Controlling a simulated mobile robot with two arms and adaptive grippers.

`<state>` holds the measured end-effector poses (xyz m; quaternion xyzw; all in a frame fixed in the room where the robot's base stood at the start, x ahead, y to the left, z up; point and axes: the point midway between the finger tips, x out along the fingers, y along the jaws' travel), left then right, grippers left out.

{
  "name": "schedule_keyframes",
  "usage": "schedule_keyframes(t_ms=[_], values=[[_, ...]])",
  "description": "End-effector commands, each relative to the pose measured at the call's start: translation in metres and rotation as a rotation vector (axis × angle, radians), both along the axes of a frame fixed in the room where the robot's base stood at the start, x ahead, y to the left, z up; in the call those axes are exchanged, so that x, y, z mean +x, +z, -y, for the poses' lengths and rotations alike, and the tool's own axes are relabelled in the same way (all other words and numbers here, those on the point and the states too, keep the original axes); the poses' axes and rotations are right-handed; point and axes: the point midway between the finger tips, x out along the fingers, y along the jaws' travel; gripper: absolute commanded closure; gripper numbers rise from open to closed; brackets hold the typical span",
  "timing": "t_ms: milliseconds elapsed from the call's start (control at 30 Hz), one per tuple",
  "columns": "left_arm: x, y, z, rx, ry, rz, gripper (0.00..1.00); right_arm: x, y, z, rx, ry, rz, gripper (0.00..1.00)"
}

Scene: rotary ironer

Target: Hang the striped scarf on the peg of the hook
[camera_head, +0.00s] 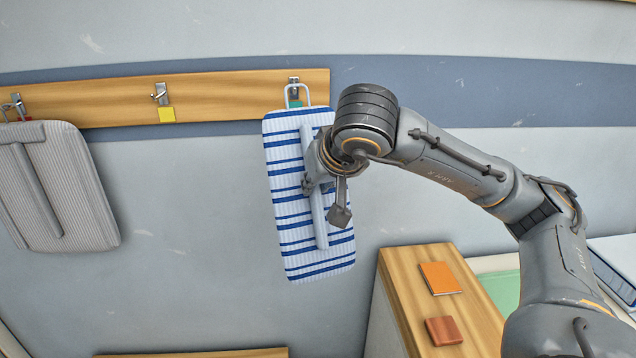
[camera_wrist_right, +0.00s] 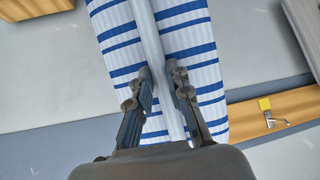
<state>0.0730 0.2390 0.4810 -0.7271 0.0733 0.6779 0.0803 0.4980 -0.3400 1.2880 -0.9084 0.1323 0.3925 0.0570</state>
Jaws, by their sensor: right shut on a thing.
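The striped scarf (camera_head: 289,205), white with blue stripes, hangs flat and slightly tilted in front of the wall, with a pale bar down its front. Its wire loop (camera_head: 287,97) is at the right hook (camera_head: 294,82), above a green tag. I cannot tell whether the loop is around the peg or only in front of it. My right gripper (camera_head: 327,187) is shut on the bar. In the right wrist view its two fingers (camera_wrist_right: 159,70) lie either side of the bar (camera_wrist_right: 151,40). My left gripper is not in view.
The wooden rail (camera_head: 225,95) also carries a middle hook (camera_head: 160,92) with a yellow tag, empty, and a left hook (camera_head: 17,105) with a grey ribbed piece (camera_head: 60,185). A wooden cabinet top (camera_head: 410,290) with an orange book (camera_head: 440,278) and a brown item (camera_head: 444,331) stands lower right.

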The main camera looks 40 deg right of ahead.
Motion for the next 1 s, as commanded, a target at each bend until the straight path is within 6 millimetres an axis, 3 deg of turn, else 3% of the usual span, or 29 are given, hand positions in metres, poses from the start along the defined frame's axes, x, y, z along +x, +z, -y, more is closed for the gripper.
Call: schedule_keyframes(t_ms=[400, 1000], values=[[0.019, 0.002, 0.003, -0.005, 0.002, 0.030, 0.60, 0.022, -0.002, 0.013, 0.001, -0.001, -0.001, 1.00], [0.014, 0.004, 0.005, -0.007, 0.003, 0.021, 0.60, 0.052, -0.006, 0.032, 0.001, 0.001, -0.001, 1.00]])
